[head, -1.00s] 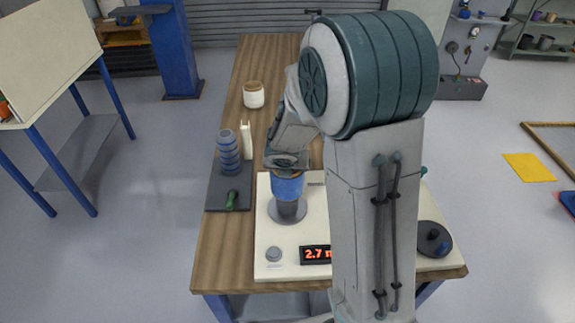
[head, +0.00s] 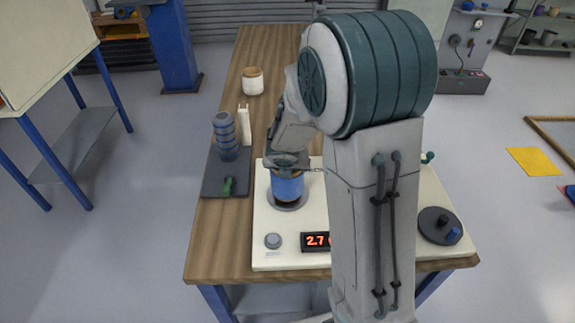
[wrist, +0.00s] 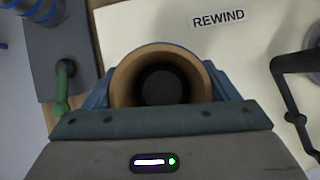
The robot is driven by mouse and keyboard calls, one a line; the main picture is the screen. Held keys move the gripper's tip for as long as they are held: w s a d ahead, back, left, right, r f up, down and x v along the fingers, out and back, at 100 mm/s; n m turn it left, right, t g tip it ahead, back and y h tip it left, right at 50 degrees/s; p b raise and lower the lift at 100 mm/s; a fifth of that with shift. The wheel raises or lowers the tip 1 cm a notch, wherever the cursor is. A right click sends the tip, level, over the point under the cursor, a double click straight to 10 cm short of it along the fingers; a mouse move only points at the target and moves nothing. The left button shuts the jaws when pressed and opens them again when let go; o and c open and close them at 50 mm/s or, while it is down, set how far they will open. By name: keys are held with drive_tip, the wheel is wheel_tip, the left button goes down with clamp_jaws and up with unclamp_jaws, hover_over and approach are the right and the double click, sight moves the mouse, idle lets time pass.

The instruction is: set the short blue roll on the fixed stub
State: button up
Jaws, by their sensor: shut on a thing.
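The short blue roll (head: 287,187) has a tan core and sits upright over the grey fixed stub's round base (head: 288,206). The stub's post is hidden inside the roll in the head view. In the wrist view I look down into the roll's tan core (wrist: 124,80), and the dark top of the stub (wrist: 161,86) shows inside it. My gripper (head: 287,170) is shut on the roll, with a jaw on either side. I cannot tell whether the roll's lower edge touches the base.
A cream machine plate (head: 275,257) bears a knob (head: 273,241), a red display (head: 315,240) and a dark disc (head: 439,226) at right. A dark tray (head: 212,187) to the left holds a blue-grey ribbed stack (head: 226,137) and a green handle (head: 228,186). A white jar (head: 252,82) stands farther back.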

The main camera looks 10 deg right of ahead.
drive_tip(key=shift+f, duration=0.45)
drive_tip(key=o, duration=1.1)
drive_tip(key=shift+p+v, duration=3.1)
drive_tip(key=shift+v, duration=3.8)
drive_tip(key=shift+d, duration=0.1)
